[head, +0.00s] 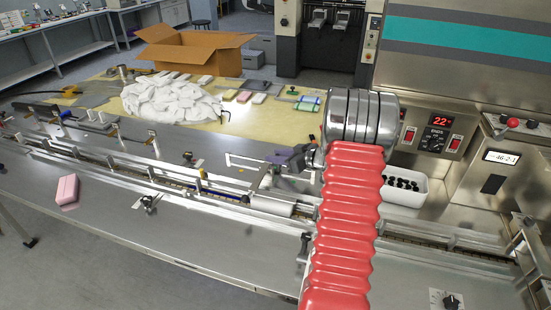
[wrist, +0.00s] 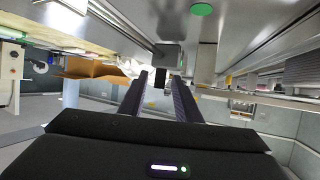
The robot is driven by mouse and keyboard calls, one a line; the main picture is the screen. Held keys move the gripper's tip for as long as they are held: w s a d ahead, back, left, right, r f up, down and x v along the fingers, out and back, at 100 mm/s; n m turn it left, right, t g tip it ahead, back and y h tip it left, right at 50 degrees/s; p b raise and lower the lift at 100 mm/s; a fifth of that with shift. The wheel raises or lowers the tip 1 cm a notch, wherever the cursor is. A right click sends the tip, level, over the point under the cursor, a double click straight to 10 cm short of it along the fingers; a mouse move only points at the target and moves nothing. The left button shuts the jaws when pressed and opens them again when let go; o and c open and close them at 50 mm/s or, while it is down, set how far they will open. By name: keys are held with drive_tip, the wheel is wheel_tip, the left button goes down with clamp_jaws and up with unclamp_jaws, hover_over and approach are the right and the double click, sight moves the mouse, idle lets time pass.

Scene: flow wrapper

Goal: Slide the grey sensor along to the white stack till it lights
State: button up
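My gripper (head: 287,160) reaches left from the end of my arm, low over the machine rail. In the wrist view its two dark fingers (wrist: 160,88) are apart. A grey block (wrist: 168,57), seemingly the grey sensor, lies just beyond the fingertips, with a dark stem below it between the fingers; I see gaps on both sides. In the head view a small grey part (head: 266,180) beside the gripper may be the same sensor. I cannot make out a lit lamp on it. A white heap (head: 172,97) lies on the yellow table; I cannot tell whether it is the white stack.
The conveyor rail (head: 150,172) crosses the front, with a pink block (head: 67,190) on the near steel ledge. A white bin (head: 405,188) of dark parts stands to the right. An open cardboard box (head: 195,50) stands behind the heap. Clamps and brackets crowd the rail.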

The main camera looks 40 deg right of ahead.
drive_tip(key=v, duration=1.3)
drive_tip(key=shift+s, duration=0.3)
drive_tip(key=shift+d+r, duration=0.1)
drive_tip(key=shift+d, duration=0.05)
drive_tip(key=shift+c, duration=0.9)
drive_tip(key=w+a+r+y, duration=0.1)
drive_tip(key=a, duration=0.3)
drive_tip(key=w+a+r+g, duration=0.1)
drive_tip(key=a, duration=0.3)
drive_tip(key=w+a+r+g+y, duration=0.1)
drive_tip(key=a, duration=0.3)
drive_tip(key=shift+w+a+r+n+y, duration=0.1)
drive_tip(key=shift+r+n+y, duration=0.15)
drive_tip(key=shift+n+y, duration=0.05)
clamp_jaws()
drive_tip(key=s+a+r+g, duration=0.2)
drive_tip(key=s+a+g, duration=0.1)
drive_tip(key=a, duration=1)
drive_tip(key=s+a+r+g, duration=0.3)
drive_tip(key=s+a, duration=0.1)
drive_tip(key=a, duration=0.8)
drive_tip(key=s+a+r+m+h, duration=0.2)
drive_tip(key=s+a+h, duration=0.2)
drive_tip(key=s+a, duration=0.3)
drive_tip(key=shift+s+r, duration=0.2)
drive_tip(key=shift+s, duration=1.65)
